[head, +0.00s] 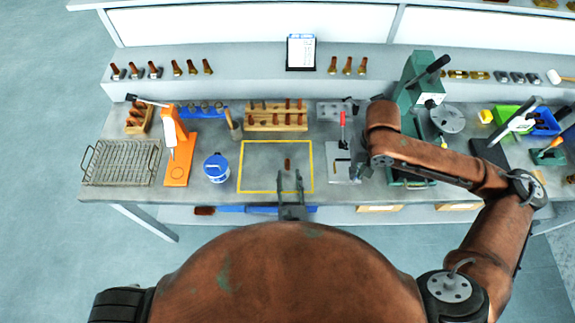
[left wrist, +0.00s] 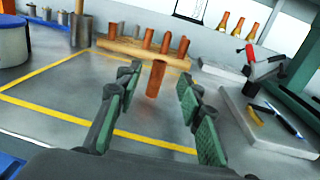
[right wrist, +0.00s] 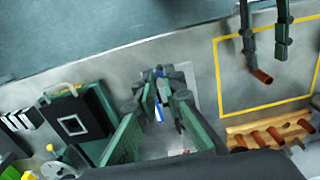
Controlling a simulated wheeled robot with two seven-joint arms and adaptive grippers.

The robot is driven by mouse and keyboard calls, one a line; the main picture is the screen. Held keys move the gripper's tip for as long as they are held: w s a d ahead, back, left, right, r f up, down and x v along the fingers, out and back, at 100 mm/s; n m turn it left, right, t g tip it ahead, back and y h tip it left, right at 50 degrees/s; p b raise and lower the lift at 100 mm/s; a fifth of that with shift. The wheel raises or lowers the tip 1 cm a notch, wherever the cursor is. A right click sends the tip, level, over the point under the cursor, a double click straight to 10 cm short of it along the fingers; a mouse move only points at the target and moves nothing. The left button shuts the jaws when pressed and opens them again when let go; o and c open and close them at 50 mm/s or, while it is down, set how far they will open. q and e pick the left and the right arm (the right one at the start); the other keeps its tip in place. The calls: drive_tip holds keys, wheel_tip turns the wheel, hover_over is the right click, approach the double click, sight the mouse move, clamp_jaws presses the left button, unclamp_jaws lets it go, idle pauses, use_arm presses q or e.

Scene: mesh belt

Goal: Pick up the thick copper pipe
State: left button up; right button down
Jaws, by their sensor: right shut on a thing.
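A copper pipe (head: 287,164) stands alone inside the yellow outline on the bench. It appears upright in the left wrist view (left wrist: 156,79) and shows its end in the right wrist view (right wrist: 262,77). My left gripper (head: 291,178) is open and empty just on the near side of the pipe. Its two green-padded fingers (left wrist: 158,98) are apart, with the pipe ahead between them. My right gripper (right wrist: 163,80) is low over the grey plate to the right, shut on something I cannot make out. My right arm hides it in the head view.
A wooden rack (head: 255,125) with several copper pipes stands behind the outline. A blue-and-white tub (head: 216,168) and an orange stand (head: 180,170) are left. A grey plate (head: 338,174) and a green press (head: 415,80) are right. The yellow-outlined area (head: 252,180) is otherwise clear.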

sight(288, 164)
use_arm(q)
drive_tip(key=w, duration=0.2)
drive_tip(key=w+b, duration=0.1)
drive_tip(key=w, duration=0.1)
drive_tip(key=shift+w+a+f, duration=0.15)
drive_tip(key=shift+w, duration=0.1)
drive_tip(key=shift+s, duration=0.1)
drive_tip(key=shift+c, duration=0.5)
clamp_jaws()
